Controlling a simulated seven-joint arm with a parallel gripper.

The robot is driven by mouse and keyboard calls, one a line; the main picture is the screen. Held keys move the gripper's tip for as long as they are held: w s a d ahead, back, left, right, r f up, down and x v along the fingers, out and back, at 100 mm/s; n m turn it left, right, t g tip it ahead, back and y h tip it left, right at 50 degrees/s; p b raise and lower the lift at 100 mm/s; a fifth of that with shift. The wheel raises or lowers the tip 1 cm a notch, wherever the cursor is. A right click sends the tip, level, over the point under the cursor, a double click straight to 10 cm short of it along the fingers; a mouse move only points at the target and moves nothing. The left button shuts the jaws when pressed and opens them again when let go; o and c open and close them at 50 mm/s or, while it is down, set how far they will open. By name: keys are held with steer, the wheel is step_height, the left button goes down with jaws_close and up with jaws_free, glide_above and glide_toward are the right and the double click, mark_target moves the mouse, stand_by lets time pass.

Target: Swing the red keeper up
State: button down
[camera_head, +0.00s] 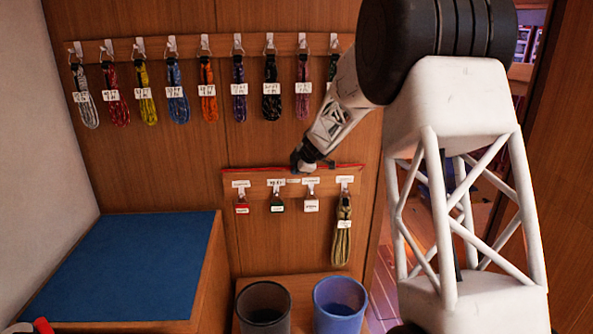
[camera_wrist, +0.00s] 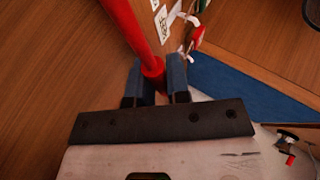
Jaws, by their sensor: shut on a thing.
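The red keeper (camera_head: 250,169) is a thin red bar. In the head view it lies nearly level along the top of the lower wooden rail (camera_head: 258,185). My gripper (camera_head: 305,166) is at the middle part of the bar, and its fingers are small and partly hidden there. In the wrist view the red bar (camera_wrist: 130,32) comes down from the top and ends in a wider red collar between the two blue-grey fingers (camera_wrist: 156,82). The fingers are shut on it. The lower rail carries several tagged hooks and a striped coiled line (camera_head: 342,232) at its right end.
An upper rail (camera_head: 185,48) holds several coloured coiled lines with white tags. A dark bin (camera_head: 263,305) and a blue bin (camera_head: 340,298) stand below the lower rail. A blue-topped bench (camera_head: 120,265) is at left. A doorway opens at right behind my arm.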

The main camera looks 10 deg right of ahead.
steer(key=shift+w+r+m+g, duration=0.2)
steer(key=shift+w+r+g, duration=0.25)
steer(key=shift+g, duration=0.4)
steer(key=shift+w+r+m+g, duration=0.2)
steer(key=shift+w+r+g, duration=0.1)
steer(key=shift+w+g, duration=0.4)
steer(key=shift+w+r+m+g, duration=0.2)
steer(key=shift+w+r+g, duration=0.2)
steer(key=shift+g, duration=0.55)
steer(key=c, duration=1.1)
jaws_free()
steer(key=shift+r, duration=0.1)
steer(key=s+d+r, duration=0.1)
steer(key=s+d, duration=0.1)
steer(key=d, duration=0.4)
steer(key=s+d+r, duration=0.1)
steer(key=s+d, duration=0.2)
steer(key=d, duration=0.3)
steer(key=shift+s+r, duration=0.2)
steer(key=shift+r, duration=0.05)
